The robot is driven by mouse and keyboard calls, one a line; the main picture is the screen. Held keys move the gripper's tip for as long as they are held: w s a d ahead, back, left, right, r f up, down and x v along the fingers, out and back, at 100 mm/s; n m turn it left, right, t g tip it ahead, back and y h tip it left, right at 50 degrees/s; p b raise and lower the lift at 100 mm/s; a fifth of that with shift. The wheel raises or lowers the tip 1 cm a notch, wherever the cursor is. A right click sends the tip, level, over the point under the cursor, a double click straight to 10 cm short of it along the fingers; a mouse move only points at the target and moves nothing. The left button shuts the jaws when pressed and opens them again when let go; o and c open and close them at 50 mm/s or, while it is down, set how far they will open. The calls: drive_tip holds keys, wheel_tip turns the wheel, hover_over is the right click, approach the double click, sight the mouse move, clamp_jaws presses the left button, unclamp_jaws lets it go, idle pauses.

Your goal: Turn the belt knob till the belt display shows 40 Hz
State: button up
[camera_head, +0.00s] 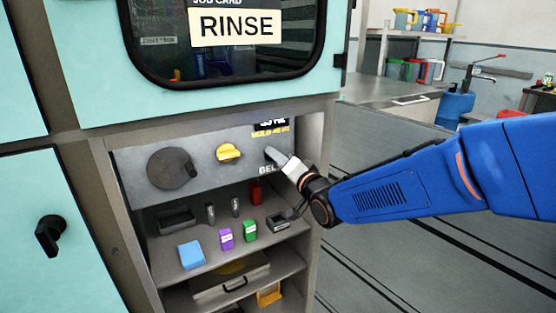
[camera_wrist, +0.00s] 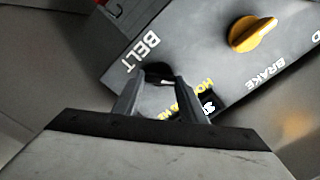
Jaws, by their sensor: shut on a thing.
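The belt knob (camera_wrist: 158,69) is small and dark. It sits beside the white BELT label on the grey panel (camera_head: 205,166). My gripper (camera_head: 273,155) is shut on the knob, and its two fingers flank it in the wrist view (camera_wrist: 162,80). In the wrist view the display (camera_wrist: 208,104) is partly behind a finger.
A yellow brake knob (camera_head: 228,153) and a large dark dial (camera_head: 172,168) are on the same panel, to the left. The recess side wall is close at the right.

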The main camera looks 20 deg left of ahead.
drive_tip(key=shift+d+f+m, duration=0.1)
drive_tip(key=shift+m, duration=1.7)
drive_tip(key=shift+f+m, duration=0.1)
drive_tip(key=shift+m, duration=1.7)
drive_tip(key=o, duration=1.1)
drive_tip(key=v, duration=1.7)
drive_tip(key=shift+s+d, duration=0.1)
drive_tip(key=shift+s, duration=0.05)
